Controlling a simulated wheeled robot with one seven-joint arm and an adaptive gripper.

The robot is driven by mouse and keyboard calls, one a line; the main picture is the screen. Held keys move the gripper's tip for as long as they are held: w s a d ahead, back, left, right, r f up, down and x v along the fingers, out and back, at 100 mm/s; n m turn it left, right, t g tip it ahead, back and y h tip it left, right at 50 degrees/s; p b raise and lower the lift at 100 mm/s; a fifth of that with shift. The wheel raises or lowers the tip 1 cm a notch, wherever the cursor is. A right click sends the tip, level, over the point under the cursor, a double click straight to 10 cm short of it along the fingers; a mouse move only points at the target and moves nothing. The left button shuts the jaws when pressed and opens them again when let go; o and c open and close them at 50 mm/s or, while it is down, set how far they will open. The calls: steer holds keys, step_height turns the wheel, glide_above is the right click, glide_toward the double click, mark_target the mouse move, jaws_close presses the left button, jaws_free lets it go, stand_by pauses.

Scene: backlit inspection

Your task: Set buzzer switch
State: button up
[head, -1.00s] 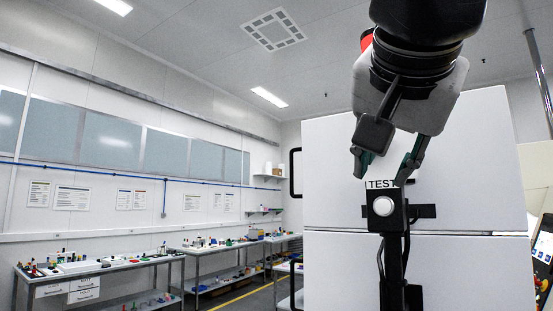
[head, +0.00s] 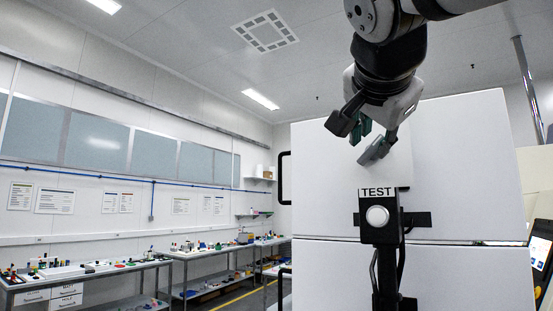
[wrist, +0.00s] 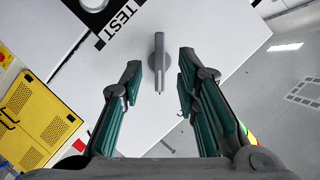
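A grey lever-like switch (wrist: 158,62) with a round base stands on a white panel in the wrist view; I cannot read a label for it. It shows between the two fingers of my gripper (wrist: 160,78), which are spread apart with green pads; I see no contact. In the head view my open gripper (head: 358,138) hangs in front of the white cabinet, up and left of the TEST box. I cannot make out the switch there. The TEST box (head: 367,232) is black with a round white button (head: 377,215); its label (wrist: 117,24) shows in the wrist view.
The white cabinet (head: 470,170) fills the right side, with a black handle (head: 284,178) at its left edge. A control panel (head: 541,250) stands at far right. Benches (head: 110,271) with small items line the left wall. A yellow box (wrist: 35,120) shows in the wrist view.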

mark_target(369, 149)
steer(key=shift+x, duration=1.55)
jaws_close()
steer(key=n+g+h, duration=0.1)
steer(key=n, duration=0.2)
steer(key=shift+g, duration=0.3)
steer(key=n+g+h, duration=0.1)
steer(key=n+h, duration=0.1)
steer(key=n, duration=0.1)
steer(key=shift+w+a, duration=0.1)
steer(key=shift+a, duration=0.05)
steer(key=n+g+h, duration=0.1)
steer(key=n+h, duration=0.1)
steer(key=n, duration=0.1)
steer(key=shift+a+g, duration=0.1)
steer(key=shift+g, duration=0.2)
steer(key=shift+n+h+p, duration=0.3)
steer(key=shift+n+h, duration=0.7)
steer(key=shift+n, duration=0.7)
